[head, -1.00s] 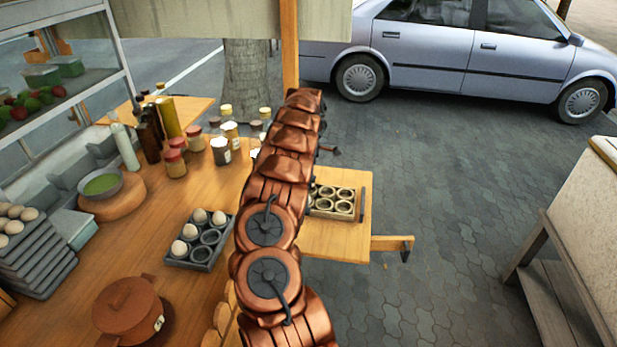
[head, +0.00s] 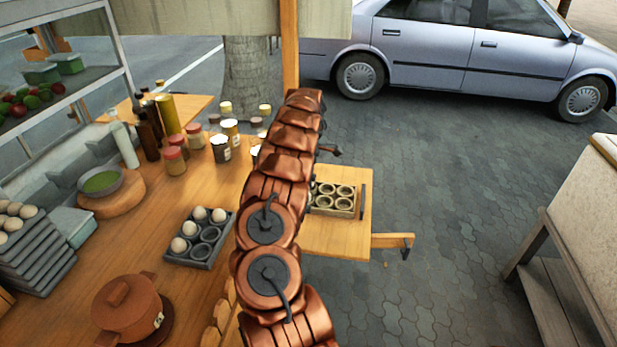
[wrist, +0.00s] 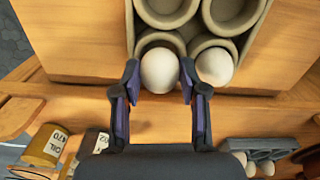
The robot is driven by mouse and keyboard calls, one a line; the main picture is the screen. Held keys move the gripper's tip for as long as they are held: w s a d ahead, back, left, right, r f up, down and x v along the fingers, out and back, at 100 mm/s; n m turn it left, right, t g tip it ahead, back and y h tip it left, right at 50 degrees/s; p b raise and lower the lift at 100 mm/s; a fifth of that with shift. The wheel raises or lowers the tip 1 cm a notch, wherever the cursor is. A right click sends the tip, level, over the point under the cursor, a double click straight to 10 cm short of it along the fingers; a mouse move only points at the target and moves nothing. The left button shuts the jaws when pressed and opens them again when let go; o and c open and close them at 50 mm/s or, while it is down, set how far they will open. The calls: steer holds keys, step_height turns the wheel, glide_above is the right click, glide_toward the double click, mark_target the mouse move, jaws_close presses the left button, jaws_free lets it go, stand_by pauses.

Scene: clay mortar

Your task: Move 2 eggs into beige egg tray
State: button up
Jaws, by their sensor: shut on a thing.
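In the wrist view my gripper (wrist: 160,75) has its two dark fingers closed on either side of a white egg (wrist: 160,69). This egg is at a corner cup of the beige egg tray (wrist: 132,22); I cannot tell whether it touches the cup's bottom. A second egg (wrist: 214,66) sits in the adjoining cup to the right, outside the fingers. The other cups in view are empty. In the head view the beige tray (head: 345,214) is partly hidden behind my arm, and my gripper is hidden. The grey tray (head: 200,263) holds several eggs on the wooden table.
Jars and bottles (head: 175,160) stand at the back of the table. A brown lidded pot (head: 128,310) is at the front, and a stack of grey trays with eggs (head: 35,255) at left. The beige tray lies near the table's right end, with open paving beyond.

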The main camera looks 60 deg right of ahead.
steer(key=shift+f+b, duration=0.35)
steer(key=shift+f, duration=0.45)
stand_by(0.5)
steer(key=o, duration=0.8)
steer(key=shift+r, duration=0.1)
step_height(320, 180, up, 10)
steer(key=shift+d+r, duration=0.1)
steer(key=shift+r, duration=0.8)
